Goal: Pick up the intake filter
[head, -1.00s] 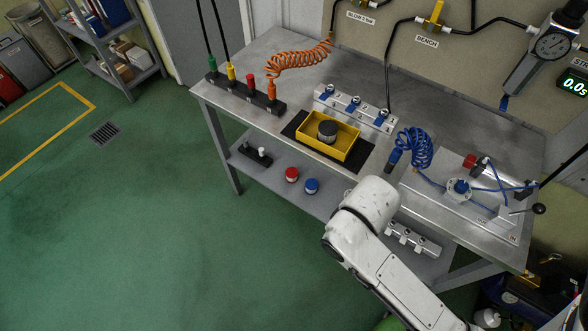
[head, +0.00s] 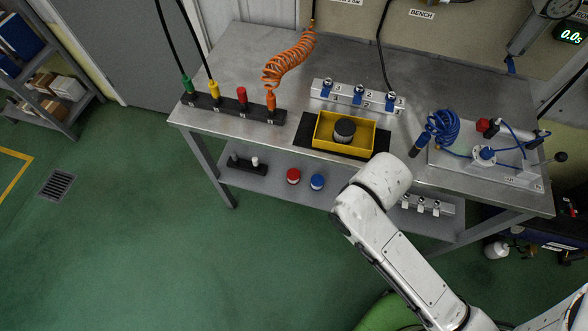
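A dark round cylinder with a grey top (head: 344,130) sits in a yellow tray (head: 322,143) on the metal workbench; it looks like the intake filter, though no label shows. The tray rests on a black mat (head: 303,142) near the bench's front edge. My white arm rises from the lower right, and its bent joint shows in front of the bench edge, just below and right of the tray. My gripper is not visible, so its opening and anything in it are hidden.
A valve manifold (head: 358,96) stands behind the tray. A black connector rack (head: 232,110) is left, and a blue coiled hose (head: 440,128) with a fixture plate (head: 480,165) is right. Red (head: 293,176) and blue (head: 317,182) caps sit on the lower shelf. Green floor at left is open.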

